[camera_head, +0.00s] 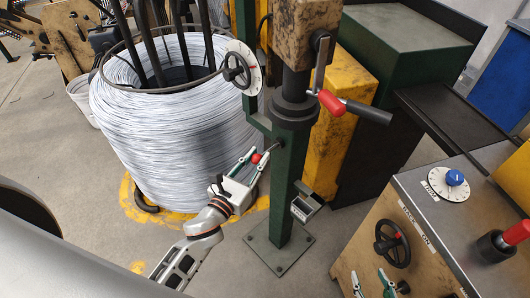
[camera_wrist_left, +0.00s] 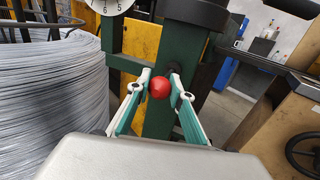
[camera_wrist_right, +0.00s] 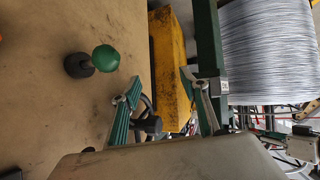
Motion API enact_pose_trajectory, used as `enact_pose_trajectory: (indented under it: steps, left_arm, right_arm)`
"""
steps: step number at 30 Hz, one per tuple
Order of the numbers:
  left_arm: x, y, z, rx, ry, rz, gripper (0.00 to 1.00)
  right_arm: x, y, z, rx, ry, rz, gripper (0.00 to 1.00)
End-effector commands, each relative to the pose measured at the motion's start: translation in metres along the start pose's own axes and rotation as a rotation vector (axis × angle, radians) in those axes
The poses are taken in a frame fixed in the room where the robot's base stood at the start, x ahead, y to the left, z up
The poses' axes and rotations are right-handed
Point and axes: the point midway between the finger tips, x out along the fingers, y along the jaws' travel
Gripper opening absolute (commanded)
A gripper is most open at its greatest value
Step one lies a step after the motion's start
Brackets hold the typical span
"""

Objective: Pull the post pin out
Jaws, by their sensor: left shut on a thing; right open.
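The post pin has a red ball head (camera_head: 256,158), and a short grey rod runs from it toward the green post (camera_head: 287,180). I cannot tell whether the rod's far end is inside the post. My left gripper (camera_head: 251,164) is shut on the red ball, left of the post. In the left wrist view the red ball (camera_wrist_left: 159,88) sits between the two fingertips, with the green post (camera_wrist_left: 176,60) behind it. My right gripper (camera_wrist_right: 166,90) is open and empty, beside the tan cabinet; only its fingers show low in the head view (camera_head: 374,284).
A large coil of wire (camera_head: 160,120) stands left of the post. A red-handled crank (camera_head: 350,107) juts out above. The tan cabinet (camera_head: 385,215) with a handwheel (camera_head: 392,244) stands at the right. A green knob (camera_wrist_right: 105,58) shows near my right gripper.

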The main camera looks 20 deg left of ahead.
Motion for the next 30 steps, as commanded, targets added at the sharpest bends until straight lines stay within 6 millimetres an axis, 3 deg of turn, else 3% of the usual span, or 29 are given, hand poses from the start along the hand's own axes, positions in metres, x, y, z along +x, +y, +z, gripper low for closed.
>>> enact_pose_trajectory:
  steps: [11,12,14,25,30]
  left_arm:
    - [-0.009,0.003,0.000,0.001,0.002,0.000,0.00]
    - [-0.009,0.003,-0.001,0.001,0.003,0.001,0.26]
    - [-0.009,0.003,-0.001,0.001,0.003,0.001,0.39]
    - [-0.010,0.003,0.000,0.000,0.001,0.000,0.39]
    - [-0.027,0.003,-0.001,-0.002,0.003,0.001,0.39]
  right_arm:
    - [0.000,0.000,0.000,0.001,0.000,0.000,0.44]
    - [0.000,0.000,0.000,0.001,0.000,0.000,0.44]
    - [0.000,0.000,0.000,0.001,0.000,0.000,0.44]
    - [0.000,0.001,0.002,-0.003,-0.003,0.001,0.44]
    - [0.000,0.000,0.001,-0.001,-0.002,0.000,0.44]
